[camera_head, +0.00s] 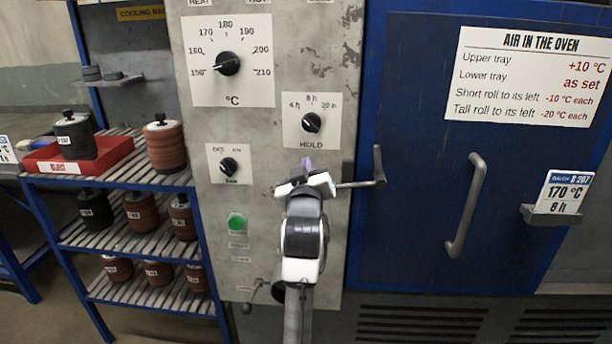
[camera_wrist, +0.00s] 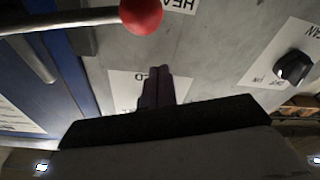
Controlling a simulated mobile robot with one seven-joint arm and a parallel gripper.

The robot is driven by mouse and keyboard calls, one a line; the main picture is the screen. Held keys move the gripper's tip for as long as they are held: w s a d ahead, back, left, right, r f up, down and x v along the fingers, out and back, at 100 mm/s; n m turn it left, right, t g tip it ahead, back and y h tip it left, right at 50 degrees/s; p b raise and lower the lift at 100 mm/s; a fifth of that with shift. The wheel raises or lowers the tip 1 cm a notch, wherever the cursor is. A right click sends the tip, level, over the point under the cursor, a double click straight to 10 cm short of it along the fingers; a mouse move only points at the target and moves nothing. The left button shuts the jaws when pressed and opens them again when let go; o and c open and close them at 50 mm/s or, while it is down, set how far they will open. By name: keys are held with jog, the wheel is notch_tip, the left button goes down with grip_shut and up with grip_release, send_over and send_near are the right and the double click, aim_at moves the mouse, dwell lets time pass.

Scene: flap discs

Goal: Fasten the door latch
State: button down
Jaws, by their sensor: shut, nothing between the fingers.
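The oven's blue door (camera_head: 415,110) looks shut against the grey control panel (camera_head: 335,60). A steel latch lever (camera_head: 358,184) lies about horizontal, from its upright end on the door's left edge leftward across the panel edge. My gripper (camera_head: 307,165) is in front of the panel, at the lever's left end, and hides that end in the head view. In the wrist view the lever (camera_wrist: 95,17) ends in a red ball knob (camera_wrist: 141,15), beyond my fingertips (camera_wrist: 156,72). The fingers are together and empty. I cannot tell whether they touch the lever.
A vertical door handle (camera_head: 467,205) and a card holder (camera_head: 550,214) stick out from the door. Dials, including the hold knob (camera_head: 311,122) and fan knob (camera_head: 228,165), are near my gripper. A rack (camera_head: 130,178) with several rolls stands at left.

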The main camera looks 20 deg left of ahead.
jog(key=shift+s+d+f+p, duration=0.1)
jog(key=shift+d+f, duration=0.2)
jog(key=shift+f, duration=0.3)
jog(key=shift+s+d+f+p, duration=0.1)
jog(key=shift+d+f, duration=0.15)
jog(key=shift+f, duration=0.4)
jog(key=shift+s+d+f+p, duration=0.1)
jog(key=shift+d+f, duration=0.2)
jog(key=shift+f, duration=0.3)
jog(key=d+f+n+b, duration=0.1)
jog(key=f+n, duration=0.2)
jog(key=d+f+n+b, duration=0.1)
jog(key=f+n+b, duration=0.1)
jog(key=f+n, duration=0.1)
jog(key=w+d+f+n+g+y+b, duration=0.1)
jog(key=f+n+b, duration=0.1)
jog(key=f+n, duration=0.1)
jog(key=shift+w+d+f, duration=0.1)
jog(key=shift+d+f, duration=0.3)
jog(key=shift+f, duration=0.35)
jog(key=w+d+f+n+g+b, duration=0.1)
jog(key=d+f+n+b, duration=0.3)
jog(key=d+n+b, duration=0.4)
jog(key=shift+w+d+f+g+b, duration=0.3)
jog(key=shift+w+d+b, duration=0.1)
jog(key=shift+w+b, duration=0.3)
jog(key=shift+w+r, duration=0.1)
